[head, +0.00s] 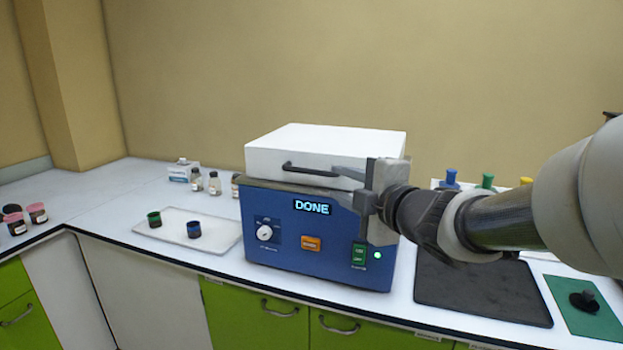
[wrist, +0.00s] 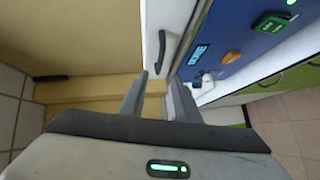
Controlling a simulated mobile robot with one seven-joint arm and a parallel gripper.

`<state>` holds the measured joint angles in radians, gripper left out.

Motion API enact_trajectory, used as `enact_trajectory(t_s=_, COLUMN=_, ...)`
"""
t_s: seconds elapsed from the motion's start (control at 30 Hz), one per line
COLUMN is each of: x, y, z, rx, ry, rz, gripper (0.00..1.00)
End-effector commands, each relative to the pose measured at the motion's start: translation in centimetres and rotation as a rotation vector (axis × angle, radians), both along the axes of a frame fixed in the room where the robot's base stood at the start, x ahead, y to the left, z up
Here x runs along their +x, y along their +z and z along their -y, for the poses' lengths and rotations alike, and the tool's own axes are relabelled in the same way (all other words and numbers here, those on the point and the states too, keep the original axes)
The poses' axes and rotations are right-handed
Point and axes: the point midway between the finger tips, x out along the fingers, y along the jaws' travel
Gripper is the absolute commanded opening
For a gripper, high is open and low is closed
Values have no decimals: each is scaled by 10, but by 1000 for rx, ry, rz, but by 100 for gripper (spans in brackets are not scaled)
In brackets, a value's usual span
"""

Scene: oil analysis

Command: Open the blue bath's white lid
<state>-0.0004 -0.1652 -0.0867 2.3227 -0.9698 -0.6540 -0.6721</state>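The blue bath (head: 290,238) stands on the bench, its panel reading "DONE" with a green light lit. Its white lid (head: 335,140) lies flat and closed on top. The lid's dark bar handle (head: 309,170) runs along its front face; the wrist view shows the handle (wrist: 161,52) just beyond my fingertips. My gripper (head: 342,182) is at the bath's front right, level with the lid's lower edge. In the wrist view my gripper (wrist: 156,79) has its fingers apart with nothing between them. It covers the lid's front right corner in the head view.
A white tray (head: 180,243) with two small jars is left of the bath. Small bottles (head: 214,184) stand behind it. A dark mat (head: 480,290) and a green mat (head: 588,312) lie to the right. The wall behind the bath is bare.

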Motion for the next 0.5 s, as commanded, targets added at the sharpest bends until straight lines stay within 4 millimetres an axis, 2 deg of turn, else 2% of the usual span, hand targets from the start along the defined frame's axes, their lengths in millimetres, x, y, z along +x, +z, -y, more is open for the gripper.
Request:
enact_trajectory(t_s=0.03, x=11, y=-5, z=-6, rx=1, ry=1, rz=-3, gripper=29)
enact_trajectory(t_s=0.3, x=63, y=-13, z=-32, rx=1, ry=2, rz=-3, gripper=29)
enact_trajectory(t_s=0.5, x=92, y=-16, z=-45, rx=2, ry=0, rz=-1, gripper=29)
